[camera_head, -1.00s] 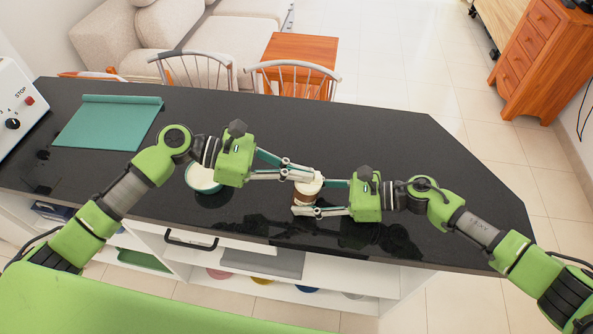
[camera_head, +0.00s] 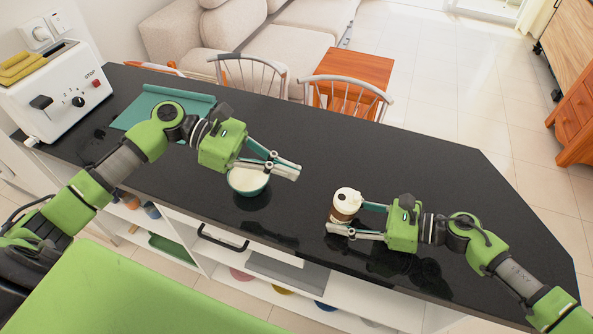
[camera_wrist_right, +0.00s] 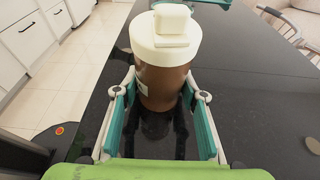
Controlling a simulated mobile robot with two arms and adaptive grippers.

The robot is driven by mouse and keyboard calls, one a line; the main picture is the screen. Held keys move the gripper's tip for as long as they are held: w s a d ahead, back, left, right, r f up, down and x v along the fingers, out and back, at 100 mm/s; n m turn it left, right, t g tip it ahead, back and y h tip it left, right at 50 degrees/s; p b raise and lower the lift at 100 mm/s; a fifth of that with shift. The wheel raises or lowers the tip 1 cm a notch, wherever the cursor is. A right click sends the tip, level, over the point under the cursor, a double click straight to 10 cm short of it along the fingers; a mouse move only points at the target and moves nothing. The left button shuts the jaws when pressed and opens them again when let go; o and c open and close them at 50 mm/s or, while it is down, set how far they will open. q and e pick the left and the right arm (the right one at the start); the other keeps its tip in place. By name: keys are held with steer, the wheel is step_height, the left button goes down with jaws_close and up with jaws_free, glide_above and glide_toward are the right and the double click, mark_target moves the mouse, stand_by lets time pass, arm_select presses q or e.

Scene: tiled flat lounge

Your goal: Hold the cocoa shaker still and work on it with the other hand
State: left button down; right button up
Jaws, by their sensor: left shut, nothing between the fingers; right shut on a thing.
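The cocoa shaker (camera_head: 346,204) stands upright at the counter's front part, brown with a cream lid. In the right wrist view the shaker (camera_wrist_right: 166,75) shows a raised block on top of its lid. My right gripper (camera_head: 342,221) is shut on the shaker's body, one finger on each side, below the lid. My left gripper (camera_head: 288,168) is shut and empty. It is to the left of the shaker, apart from it, and partly covers a teal bowl in the head view.
The teal bowl (camera_head: 247,182) with pale contents stands on the black counter (camera_head: 300,130). A white toaster (camera_head: 62,98) and a green mat (camera_head: 140,112) are at the left. Chairs (camera_head: 250,75) line the far side.

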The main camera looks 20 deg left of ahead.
steer(key=o, duration=0.9)
steer(key=shift+f, duration=0.2)
steer(key=shift+r, duration=0.1)
steer(key=shift+d, duration=0.1)
steer(key=v, duration=1.2)
